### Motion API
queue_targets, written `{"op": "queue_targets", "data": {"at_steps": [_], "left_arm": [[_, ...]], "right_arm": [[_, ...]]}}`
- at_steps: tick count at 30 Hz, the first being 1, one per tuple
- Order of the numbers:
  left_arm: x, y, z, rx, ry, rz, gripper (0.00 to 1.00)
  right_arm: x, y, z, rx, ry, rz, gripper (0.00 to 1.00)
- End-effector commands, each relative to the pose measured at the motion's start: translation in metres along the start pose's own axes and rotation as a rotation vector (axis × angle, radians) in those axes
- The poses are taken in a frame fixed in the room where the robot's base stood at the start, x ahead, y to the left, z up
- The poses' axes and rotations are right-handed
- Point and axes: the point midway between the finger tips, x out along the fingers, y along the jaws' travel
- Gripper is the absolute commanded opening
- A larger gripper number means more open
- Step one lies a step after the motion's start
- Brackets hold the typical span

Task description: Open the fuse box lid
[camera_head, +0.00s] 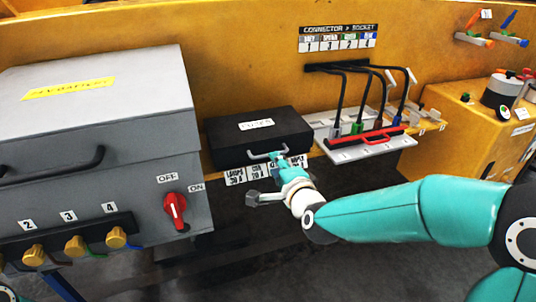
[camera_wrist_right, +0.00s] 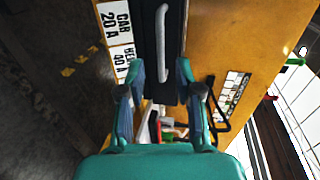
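The fuse box (camera_head: 250,136) is a low black box with a white label on its lid. It stands against the yellow wall in the middle of the head view, and its lid looks shut. A light grey bar handle (camera_head: 260,155) is on its front edge. My right gripper (camera_head: 278,157) is at the right part of this handle. In the right wrist view, the handle (camera_wrist_right: 162,40) runs between the two spread fingers of my right gripper (camera_wrist_right: 160,70), with visible gaps on both sides. My left gripper is out of view.
A large grey cabinet (camera_head: 95,100) with a red switch (camera_head: 174,208) stands at the left. A white connector tray (camera_head: 365,148) with black cables and a red bar is right of the fuse box. A yellow housing (camera_head: 460,125) is farther right.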

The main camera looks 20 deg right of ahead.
Motion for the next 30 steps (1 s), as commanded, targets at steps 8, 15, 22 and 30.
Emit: {"op": "queue_targets", "data": {"at_steps": [8, 15, 22, 30], "left_arm": [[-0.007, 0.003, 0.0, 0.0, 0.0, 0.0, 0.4], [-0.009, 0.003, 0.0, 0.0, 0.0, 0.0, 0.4], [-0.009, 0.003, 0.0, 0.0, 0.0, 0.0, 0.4], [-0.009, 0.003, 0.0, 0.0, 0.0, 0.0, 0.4]], "right_arm": [[0.051, 0.0, 0.0, 0.001, 0.0, 0.002, 0.35], [0.067, 0.001, 0.0, 0.0, 0.0, 0.001, 0.35], [0.068, 0.001, -0.001, 0.0, 0.0, 0.0, 0.35], [0.068, 0.001, -0.001, 0.0, 0.001, 0.001, 0.0]]}}
